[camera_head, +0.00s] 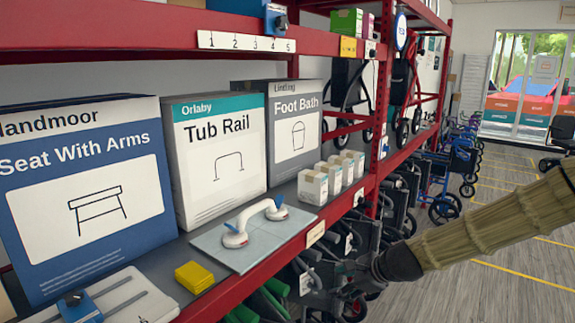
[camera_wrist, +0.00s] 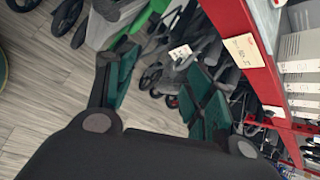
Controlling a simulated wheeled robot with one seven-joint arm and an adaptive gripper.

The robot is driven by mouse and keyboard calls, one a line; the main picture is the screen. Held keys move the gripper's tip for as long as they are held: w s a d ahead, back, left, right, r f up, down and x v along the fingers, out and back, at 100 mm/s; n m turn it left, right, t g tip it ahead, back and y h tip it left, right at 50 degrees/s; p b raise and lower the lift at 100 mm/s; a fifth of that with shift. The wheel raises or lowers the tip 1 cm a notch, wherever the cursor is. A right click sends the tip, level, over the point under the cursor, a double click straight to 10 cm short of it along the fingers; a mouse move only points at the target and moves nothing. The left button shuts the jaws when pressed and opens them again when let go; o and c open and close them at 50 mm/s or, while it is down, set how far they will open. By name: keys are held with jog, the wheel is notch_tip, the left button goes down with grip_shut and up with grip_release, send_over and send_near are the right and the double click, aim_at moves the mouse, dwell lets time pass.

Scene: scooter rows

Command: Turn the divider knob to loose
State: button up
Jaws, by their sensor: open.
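A blue block with a dark knob (camera_head: 73,298) sits on a white slotted plate (camera_head: 130,300) at the lower left of the shelf, in the head view. A second blue piece with a dark knob (camera_head: 277,19) is on the upper shelf, above a strip numbered 1 to 5 (camera_head: 246,41). I cannot tell which is the divider knob, nor read any setting. My gripper (camera_wrist: 160,95) is open and empty in the wrist view, with dark green finger pads. It is low in front of the shelf, well to the right of the lower knob and apart from both.
The shelf's red front edge (camera_head: 245,285) runs between my arm and the shelf items. A suction handle (camera_head: 254,223), a yellow block (camera_head: 194,277), large boxes and several small boxes stand on the shelf. Folded walkers crowd below it. The aisle floor (camera_head: 490,295) is clear.

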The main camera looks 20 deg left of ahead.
aim_at(285, 24)
jog(key=w+a+r+m+t+y+p, duration=0.1)
jog(key=w+a+r+m+y, duration=0.15)
jog(key=r, duration=1.45)
jog(key=w+a+r+m+t+y+p, duration=0.1)
jog(key=w+a+r+y+p, duration=0.2)
jog(key=r, duration=1.3)
jog(key=s+a+r+m+y, duration=0.1)
jog(key=s+r+y, duration=0.15)
jog(key=r, duration=1.25)
jog(key=s+r+m+y, duration=0.1)
jog(key=s+r+y, duration=0.15)
jog(key=r, duration=1.35)
jog(key=shift+h, duration=0.45)
jog(key=p+x, duration=0.1)
jog(key=x, duration=0.2)
jog(key=p+x, duration=0.1)
jog(key=x, duration=0.3)
jog(key=p+x, duration=0.2)
jog(key=x, duration=0.1)
jog(key=shift+s+a+f, duration=0.2)
jog(key=shift+a, duration=0.35)
jog(key=c, duration=1)
